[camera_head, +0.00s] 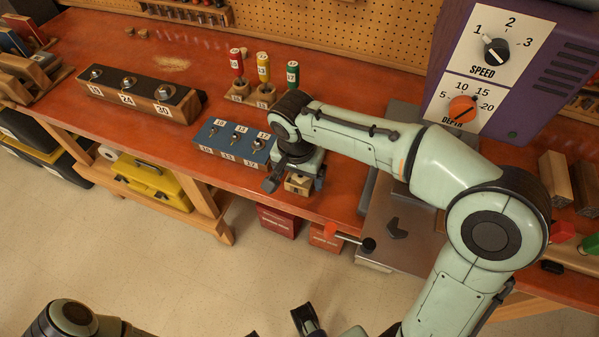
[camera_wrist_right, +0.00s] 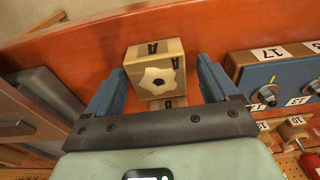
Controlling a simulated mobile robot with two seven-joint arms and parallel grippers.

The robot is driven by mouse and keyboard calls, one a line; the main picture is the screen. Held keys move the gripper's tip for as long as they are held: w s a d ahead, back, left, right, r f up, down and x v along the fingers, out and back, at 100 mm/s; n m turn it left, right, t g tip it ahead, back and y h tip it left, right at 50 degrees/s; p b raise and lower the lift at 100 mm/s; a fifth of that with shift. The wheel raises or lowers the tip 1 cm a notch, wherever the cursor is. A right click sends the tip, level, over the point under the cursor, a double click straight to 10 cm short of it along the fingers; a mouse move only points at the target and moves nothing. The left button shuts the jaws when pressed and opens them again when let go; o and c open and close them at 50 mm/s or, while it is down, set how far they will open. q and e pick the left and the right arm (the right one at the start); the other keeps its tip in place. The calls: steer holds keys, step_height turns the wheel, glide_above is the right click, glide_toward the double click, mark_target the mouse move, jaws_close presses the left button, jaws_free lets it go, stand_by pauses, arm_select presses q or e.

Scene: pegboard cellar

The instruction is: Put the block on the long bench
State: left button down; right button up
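The wooden block (camera_head: 298,186), pale with dark letters and a star-shaped mark around a dark hole, sits at the front edge of the long red-orange bench (camera_head: 222,108). In the right wrist view the block (camera_wrist_right: 158,75) lies between the two blue fingers of my right gripper (camera_wrist_right: 158,88). A gap shows on the block's right side; contact on its left is unclear. In the head view my right gripper (camera_head: 296,182) is over the block and partly hides it. Dark parts of my left arm show at the bottom edge; its fingertips are not clear.
A blue numbered switch box (camera_head: 233,142) stands just left of the block. Behind are colored numbered pegs (camera_head: 263,68) and a wooden knob rack (camera_head: 138,96). A purple machine (camera_head: 545,75) with dials is at right. Bare bench lies between the rack and blue box.

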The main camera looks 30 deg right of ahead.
mark_target(297, 182)
steer(key=shift+r, duration=0.1)
steer(key=shift+r, duration=0.3)
step_height(297, 182, up, 12)
steer(key=a+p, duration=0.1)
steer(key=p, duration=0.1)
steer(key=shift+s+f+p, duration=0.25)
steer(key=shift+s+p, duration=0.1)
steer(key=shift+s, duration=0.1)
